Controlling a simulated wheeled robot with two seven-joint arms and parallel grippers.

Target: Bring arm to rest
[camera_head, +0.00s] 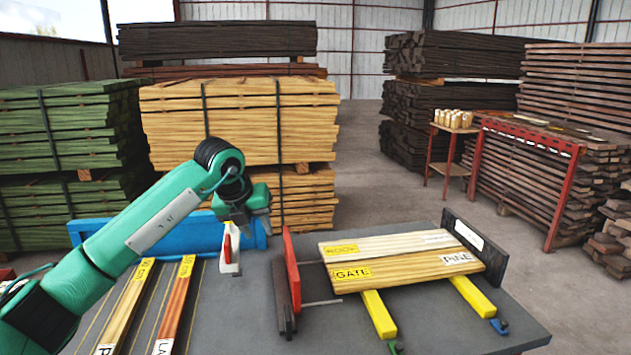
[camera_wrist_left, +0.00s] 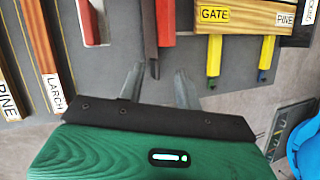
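My green left arm comes in from the left in the head view. Its gripper (camera_head: 256,222) hangs above the grey bench (camera_head: 240,315), near a small white and red block (camera_head: 231,250). In the left wrist view the two fingers of the left gripper (camera_wrist_left: 158,82) stand apart, with nothing held between them. The end of a dark bar (camera_wrist_left: 150,68) shows beyond the gap. My right gripper is not in view.
Boards labelled GATE (camera_head: 388,273) and PINE lie across yellow rails (camera_head: 379,314) against a black stop (camera_head: 476,245). A red upright plate (camera_head: 291,270) stands mid-bench. A LARCH strip (camera_head: 175,305) lies at left. Timber stacks (camera_head: 240,120) stand behind; open floor lies right.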

